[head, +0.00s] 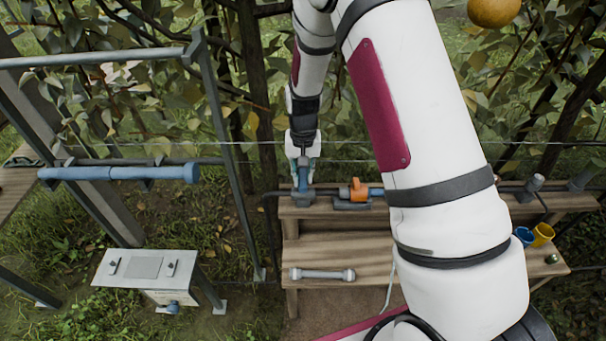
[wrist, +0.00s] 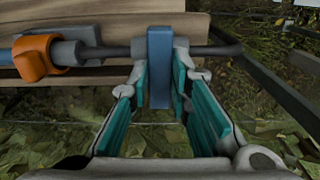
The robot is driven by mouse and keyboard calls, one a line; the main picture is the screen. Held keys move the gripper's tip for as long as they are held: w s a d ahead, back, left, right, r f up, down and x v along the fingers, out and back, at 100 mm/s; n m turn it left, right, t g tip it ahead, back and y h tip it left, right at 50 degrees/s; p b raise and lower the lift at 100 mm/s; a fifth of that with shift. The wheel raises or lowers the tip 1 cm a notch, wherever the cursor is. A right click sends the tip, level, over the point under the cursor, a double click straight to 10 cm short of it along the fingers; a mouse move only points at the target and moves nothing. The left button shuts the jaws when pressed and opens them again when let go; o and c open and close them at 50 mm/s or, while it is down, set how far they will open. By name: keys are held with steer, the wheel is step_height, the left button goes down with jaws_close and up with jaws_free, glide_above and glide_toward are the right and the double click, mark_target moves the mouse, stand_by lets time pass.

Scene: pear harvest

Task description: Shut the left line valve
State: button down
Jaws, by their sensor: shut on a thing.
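The left line valve shows as a blue handle (head: 303,176) on a dark pipe along the back of the wooden bench. In the wrist view the blue handle (wrist: 159,65) stands crosswise to the pipe (wrist: 215,51). My gripper (head: 303,160) reaches down to it from above. In the wrist view my gripper (wrist: 160,85) has its teal pads on both sides of the handle and is shut on it. The pads partly hide the valve body. An orange fitting (head: 355,190) sits beside it on the same pipe; it also shows in the wrist view (wrist: 38,57).
A grey-ended bar (head: 322,274) lies on the lower bench board (head: 375,255). Blue (head: 523,236) and yellow (head: 543,234) cups stand at the bench's right. A metal frame (head: 222,130) rises left of the bench. A white box (head: 145,268) stands lower left. Trellis wires and branches lie behind.

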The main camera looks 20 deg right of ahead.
mark_target(303, 178)
steer(key=c, duration=1.5)
jaws_free()
steer(key=shift+r, duration=0.1)
step_height(303, 178, up, 12)
steer(key=shift+f, duration=0.1)
steer(key=s+r+n+t+p, duration=0.1)
steer(key=s+r+n+t, duration=0.1)
steer(key=s+r, duration=1.45)
steer(key=s, duration=0.3)
steer(key=s+r+n+t, duration=0.1)
steer(key=s+r, duration=0.1)
steer(key=s, duration=0.4)
steer(key=s+r+t+p, duration=0.1)
steer(key=s+r, duration=0.1)
steer(key=s, duration=0.4)
steer(key=shift+s+d+r+n, duration=0.1)
steer(key=shift+s+r+n, duration=0.15)
steer(key=shift+n, duration=0.15)
